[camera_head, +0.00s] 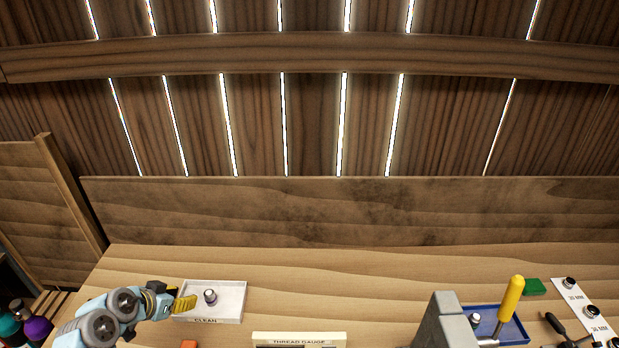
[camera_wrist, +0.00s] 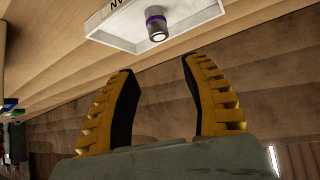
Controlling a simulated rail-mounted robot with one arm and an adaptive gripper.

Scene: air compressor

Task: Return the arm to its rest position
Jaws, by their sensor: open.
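My gripper (camera_head: 184,303) is over the left side of the wooden workbench, at the left edge of a white tray marked CLEAN. In the wrist view its two yellow ribbed fingers (camera_wrist: 160,85) stand well apart with nothing between them. The white tray (camera_head: 230,290) holds a small dark and metallic cylindrical part with a purple band (camera_head: 210,297). In the wrist view the banded part (camera_wrist: 157,24) stands in the tray (camera_wrist: 115,32), beyond the fingertips and apart from them.
A thread gauge box (camera_head: 299,338) is at the front middle. A grey block (camera_head: 446,322), a blue tray with a yellow-handled tool (camera_head: 510,298), a green block (camera_head: 534,287) and a white size strip (camera_head: 578,301) are at right. A back board (camera_head: 350,212) closes the bench's rear. The bench middle is clear.

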